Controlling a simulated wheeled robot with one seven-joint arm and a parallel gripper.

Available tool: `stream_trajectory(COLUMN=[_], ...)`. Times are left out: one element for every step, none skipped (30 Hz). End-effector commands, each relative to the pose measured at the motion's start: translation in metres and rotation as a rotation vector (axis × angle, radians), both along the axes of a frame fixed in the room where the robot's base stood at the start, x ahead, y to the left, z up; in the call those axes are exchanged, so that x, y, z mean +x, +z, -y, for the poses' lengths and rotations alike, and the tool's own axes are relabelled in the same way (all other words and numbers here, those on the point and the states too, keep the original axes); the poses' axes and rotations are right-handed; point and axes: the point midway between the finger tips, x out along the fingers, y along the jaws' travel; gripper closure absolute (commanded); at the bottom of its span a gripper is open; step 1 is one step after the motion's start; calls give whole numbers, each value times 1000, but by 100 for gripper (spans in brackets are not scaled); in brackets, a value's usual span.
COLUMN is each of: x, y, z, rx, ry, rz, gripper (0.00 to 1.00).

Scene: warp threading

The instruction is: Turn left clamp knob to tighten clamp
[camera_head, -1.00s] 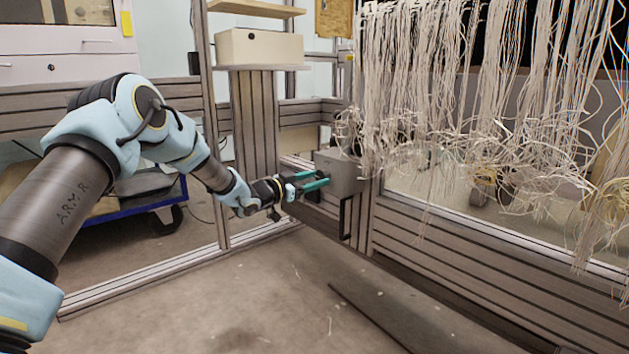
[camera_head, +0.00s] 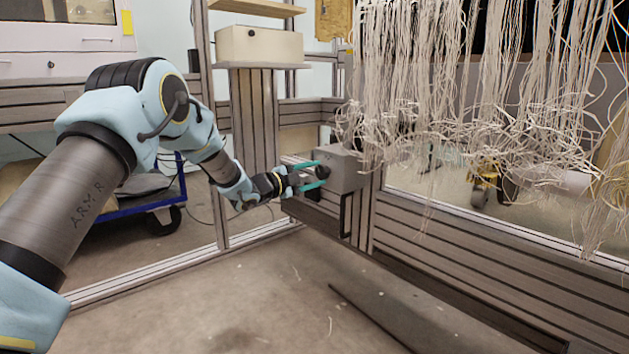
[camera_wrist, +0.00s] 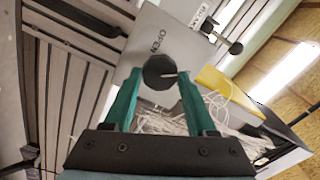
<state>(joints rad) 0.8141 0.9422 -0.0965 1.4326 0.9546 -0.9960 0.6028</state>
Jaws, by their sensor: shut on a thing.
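The left clamp is a grey metal box (camera_head: 345,165) mounted on the aluminium frame. Its dark round knob (camera_head: 323,172) faces my arm; in the wrist view the knob (camera_wrist: 160,72) sits on the box's face (camera_wrist: 150,28) beside the printed word "OPEN", with a light pointer mark on the knob. My gripper (camera_head: 321,174) has teal fingers, one on each side of the knob. In the wrist view the gripper (camera_wrist: 158,78) is shut on the knob, its fingertips at the knob's sides. The fingers hide part of the box face.
Pale warp threads (camera_head: 430,90) hang in a dense curtain to the right of the box. Frame uprights (camera_head: 208,120) and a black handle (camera_head: 345,215) are close to the gripper. A blue cart (camera_head: 120,212) stands behind my arm.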

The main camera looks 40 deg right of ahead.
Motion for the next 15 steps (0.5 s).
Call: stream_trajectory(x=[-1,-1,-1,0,0,-1,-1,-1,-1,-1,0,0,0,0,-1], y=[-5,-5,-5,-5,-5,-5,-5,-5,-5,-5,-5,-5,-5,-5,-5], z=[0,0,0,-1,0,0,0,0,0,0,0,-1,-1,0,0], rx=[0,-3,-5,-6,-9,-10,-12,-13,-16,-18,-19,-21,-21,-23,-25], ry=[-1,-2,-1,-1,0,-2,-1,-1,-2,-1,0,0,-1,-1,-2], rz=[45,73,112,141,169,206,232,260,295,320,344,377,400,422,450], gripper=[99,99,99,99,99,99,99,99,99,99,99,99,99,99,99])
